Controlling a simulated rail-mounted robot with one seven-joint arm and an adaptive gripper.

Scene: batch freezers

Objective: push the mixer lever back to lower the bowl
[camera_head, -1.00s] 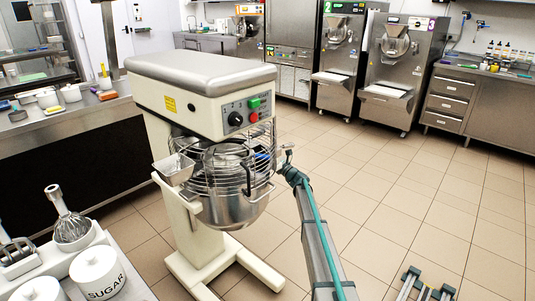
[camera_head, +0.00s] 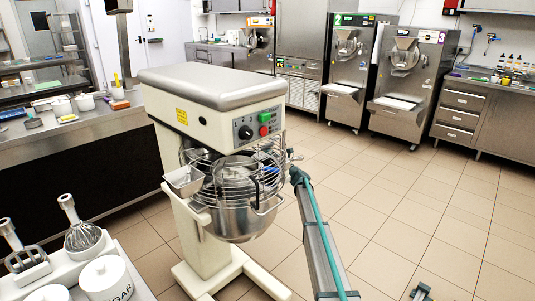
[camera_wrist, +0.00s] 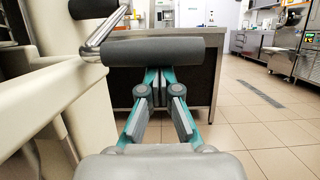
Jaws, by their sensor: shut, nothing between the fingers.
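The cream mixer (camera_head: 212,90) stands on the floor in the head view, with its steel bowl (camera_head: 238,222) under a wire guard (camera_head: 225,175). In the wrist view the lever (camera_wrist: 97,40) is a chrome rod ending in a thick grey grip (camera_wrist: 155,51). The grip lies crosswise, close before my gripper (camera_wrist: 159,73). My fingers are together and empty, and their tips are partly hidden at the grip. I cannot tell whether they touch it. In the head view my arm reaches the right side of the bowl, and the fingers there are too small to make out.
A steel counter (camera_head: 70,126) with a dark front stands left and behind the mixer. Batch freezers (camera_head: 406,85) line the back wall. A white stand with whisk (camera_head: 82,236) and canisters (camera_head: 107,280) is front left. Tiled floor (camera_head: 400,200) is open to the right.

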